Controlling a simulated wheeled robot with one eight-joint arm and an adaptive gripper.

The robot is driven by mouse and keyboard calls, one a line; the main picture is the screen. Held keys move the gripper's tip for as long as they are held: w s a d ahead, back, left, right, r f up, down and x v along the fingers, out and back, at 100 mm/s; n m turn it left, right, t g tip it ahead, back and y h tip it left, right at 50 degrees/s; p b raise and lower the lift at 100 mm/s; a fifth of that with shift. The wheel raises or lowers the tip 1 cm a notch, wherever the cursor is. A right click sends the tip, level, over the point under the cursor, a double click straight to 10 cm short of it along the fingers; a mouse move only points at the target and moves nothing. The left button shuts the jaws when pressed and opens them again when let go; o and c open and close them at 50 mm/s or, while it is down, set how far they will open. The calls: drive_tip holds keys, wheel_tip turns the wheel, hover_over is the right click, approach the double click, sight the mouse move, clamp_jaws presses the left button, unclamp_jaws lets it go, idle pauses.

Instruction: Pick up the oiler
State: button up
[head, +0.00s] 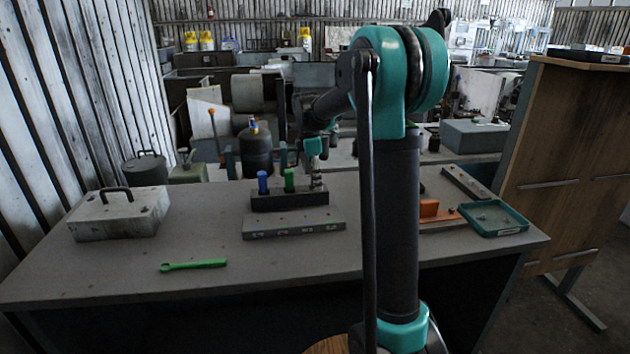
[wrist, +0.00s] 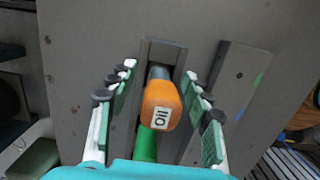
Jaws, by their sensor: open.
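The oiler (wrist: 160,106) has an orange top marked "OIL" and sits between my fingers in the wrist view. It stands in a dark rack (head: 285,202) on the grey table, whose end also shows in the wrist view (wrist: 165,46). My gripper (wrist: 159,72) is open, with one finger on each side of the oiler and visible gaps between. In the head view my gripper (head: 316,178) points down at the rack's right end, where it and my arm mostly hide the oiler.
A green item (head: 289,180) and a blue item (head: 263,183) stand in the same rack; the green one (wrist: 146,146) is close to my fingers. A grey block (head: 293,225) lies in front. A green wrench (head: 193,265), grey toolbox (head: 118,213) and teal tray (head: 493,218) are farther off.

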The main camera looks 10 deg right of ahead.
drive_tip(key=shift+f, duration=0.2)
clamp_jaws()
drive_tip(key=shift+r, duration=0.15)
idle(0.3)
wheel_tip(320, 180, up, 20)
idle(0.5)
drive_tip(key=c, duration=0.7)
unclamp_jaws()
clamp_jaws()
